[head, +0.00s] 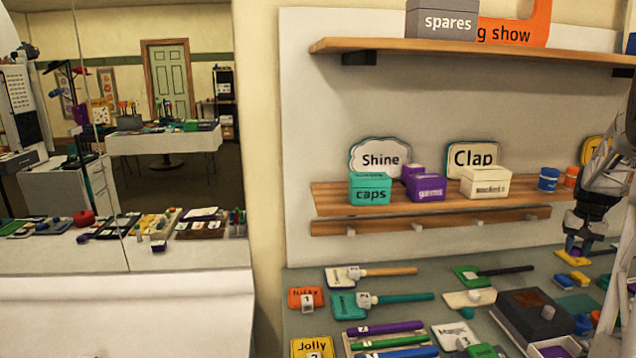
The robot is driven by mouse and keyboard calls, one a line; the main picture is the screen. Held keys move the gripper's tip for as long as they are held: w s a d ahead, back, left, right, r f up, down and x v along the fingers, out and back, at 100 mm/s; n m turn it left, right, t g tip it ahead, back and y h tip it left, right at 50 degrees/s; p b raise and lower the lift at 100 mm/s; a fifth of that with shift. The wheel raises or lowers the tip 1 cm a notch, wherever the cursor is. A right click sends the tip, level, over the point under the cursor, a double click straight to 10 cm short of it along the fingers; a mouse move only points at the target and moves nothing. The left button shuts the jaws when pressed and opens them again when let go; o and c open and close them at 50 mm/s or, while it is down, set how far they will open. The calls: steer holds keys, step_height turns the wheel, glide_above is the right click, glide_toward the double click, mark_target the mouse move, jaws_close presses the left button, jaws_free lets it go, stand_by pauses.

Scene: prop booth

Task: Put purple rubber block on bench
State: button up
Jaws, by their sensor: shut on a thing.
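My gripper (578,243) is at the right, pointing down over the back of the grey bench (440,315). It is shut on a small block that looks purple (570,243), mostly hidden by the fingers. I take it for the purple rubber block. A yellow block shows just below the fingertips; whether it touches the held block cannot be told.
A lower wooden shelf (330,204) holds a teal caps box (370,188), purple boxes (427,188) and a white box (486,183). Handled signs, coloured sticks and a dark box (525,302) crowd the bench. A mirror (185,190) stands left.

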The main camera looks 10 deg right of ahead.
steer(key=w+a, duration=0.4)
steer(key=a, duration=0.1)
steer(key=shift+w+a, duration=0.2)
steer(key=shift+w, duration=0.05)
stand_by(0.3)
stand_by(0.4)
